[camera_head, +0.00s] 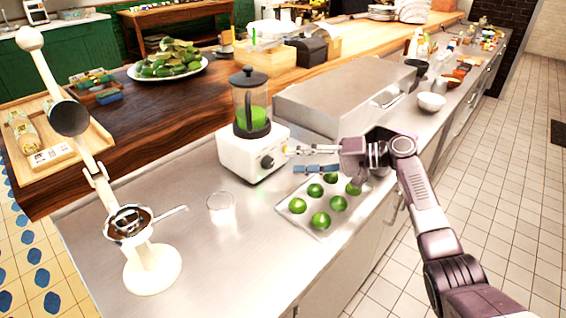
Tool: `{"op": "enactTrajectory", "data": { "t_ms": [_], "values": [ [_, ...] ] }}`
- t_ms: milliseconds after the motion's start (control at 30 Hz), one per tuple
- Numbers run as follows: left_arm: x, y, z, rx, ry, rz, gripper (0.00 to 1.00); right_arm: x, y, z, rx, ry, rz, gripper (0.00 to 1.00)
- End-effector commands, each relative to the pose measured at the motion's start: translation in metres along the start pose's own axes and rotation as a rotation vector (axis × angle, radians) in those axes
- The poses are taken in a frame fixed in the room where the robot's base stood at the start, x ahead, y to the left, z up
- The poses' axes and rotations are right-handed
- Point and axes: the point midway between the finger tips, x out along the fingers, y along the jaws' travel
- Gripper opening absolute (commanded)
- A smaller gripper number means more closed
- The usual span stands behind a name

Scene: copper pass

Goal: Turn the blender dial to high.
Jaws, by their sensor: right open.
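The blender (246,148) stands on the steel counter, with a white base and a clear jar holding green liquid under a black lid. Its dark dial (267,162) is on the front right face of the base. The dial's setting is too small to read. My right gripper (291,159) comes in from the right, its fingers pointing left at the dial. It is open, with one finger above the other, and nothing shows between them. The fingertips are close to the dial; I cannot tell whether they touch it. My left gripper is not in view.
A tray of limes (298,206) lies below my right gripper. An empty glass (221,207) stands in front of the blender, and a white citrus press (150,268) stands at the left. A large steel box (345,95) is behind the gripper. The counter's front middle is clear.

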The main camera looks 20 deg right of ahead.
Motion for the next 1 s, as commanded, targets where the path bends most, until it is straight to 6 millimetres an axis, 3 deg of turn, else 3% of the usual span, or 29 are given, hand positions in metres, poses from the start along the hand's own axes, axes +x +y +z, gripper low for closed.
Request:
{"op": "enactTrajectory", "data": {
  "t_ms": [100,300,1000],
  "values": [
    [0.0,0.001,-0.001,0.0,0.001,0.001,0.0,-0.025,0.001,0.0,0.001,0.001,0.002,0.43],
    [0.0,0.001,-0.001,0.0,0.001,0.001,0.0,-0.05,0.001,0.0,0.002,0.0,0.001,0.43],
    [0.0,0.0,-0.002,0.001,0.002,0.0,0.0,-0.056,0.001,0.0,0.002,-0.001,0.0,0.43]
  ]
}}
